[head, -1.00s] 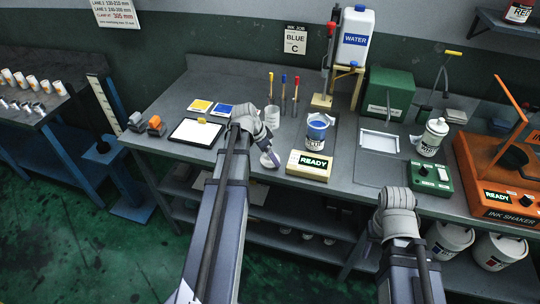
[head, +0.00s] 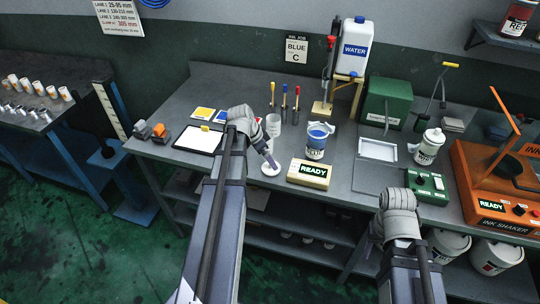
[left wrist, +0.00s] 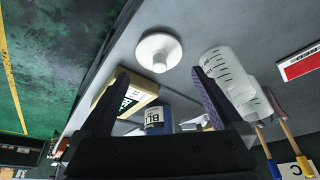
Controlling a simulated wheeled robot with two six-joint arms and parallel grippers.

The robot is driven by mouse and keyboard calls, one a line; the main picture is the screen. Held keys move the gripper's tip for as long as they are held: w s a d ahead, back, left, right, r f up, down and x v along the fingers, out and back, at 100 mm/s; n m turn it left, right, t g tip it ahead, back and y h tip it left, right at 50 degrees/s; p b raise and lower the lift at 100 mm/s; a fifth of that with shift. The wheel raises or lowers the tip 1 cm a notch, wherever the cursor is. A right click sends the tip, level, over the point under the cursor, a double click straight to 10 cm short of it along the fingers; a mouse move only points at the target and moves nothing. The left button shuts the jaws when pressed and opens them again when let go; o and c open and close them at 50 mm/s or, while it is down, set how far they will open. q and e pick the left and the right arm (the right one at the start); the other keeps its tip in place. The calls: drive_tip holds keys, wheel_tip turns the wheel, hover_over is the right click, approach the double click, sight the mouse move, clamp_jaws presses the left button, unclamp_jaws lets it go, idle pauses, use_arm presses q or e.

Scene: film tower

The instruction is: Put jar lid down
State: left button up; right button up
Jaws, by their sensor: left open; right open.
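The white round jar lid (head: 271,169) lies on the grey bench, left of the READY box. In the left wrist view it is a pale disc (left wrist: 158,50) with a raised round part, just beyond my fingertips. My left gripper (head: 267,155) is just above the lid in the head view. In the left wrist view its two dark fingers are spread with nothing between them, apart from the lid. My right gripper (head: 376,238) hangs in front of the bench edge, largely hidden behind its own wrist; I see nothing held in it.
A blue-labelled can (head: 316,143) stands behind the READY box (head: 309,174). A clear graduated beaker (head: 273,125) stands behind the lid; it is close to a finger in the left wrist view (left wrist: 228,75). A white tray (head: 378,150) and green switch box (head: 428,186) are to the right.

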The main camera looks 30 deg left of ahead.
use_arm(q)
drive_tip(key=p+v, duration=0.6)
drive_tip(key=v, duration=0.1)
drive_tip(key=shift+r, duration=0.3)
drive_tip(key=shift+s+a, duration=0.1)
drive_tip(key=s+d+g+y, duration=0.1)
drive_tip(key=s+d, duration=0.3)
drive_tip(key=d, duration=0.7)
drive_tip(key=s+d+f+n+g+y, duration=0.1)
drive_tip(key=s+d, duration=0.3)
drive_tip(key=d, duration=0.7)
drive_tip(key=s+d+n+g+y, duration=0.1)
drive_tip(key=s+d, duration=0.3)
drive_tip(key=d, duration=0.7)
drive_tip(key=shift+s+f+g, duration=0.3)
drive_tip(key=shift+g, duration=0.2)
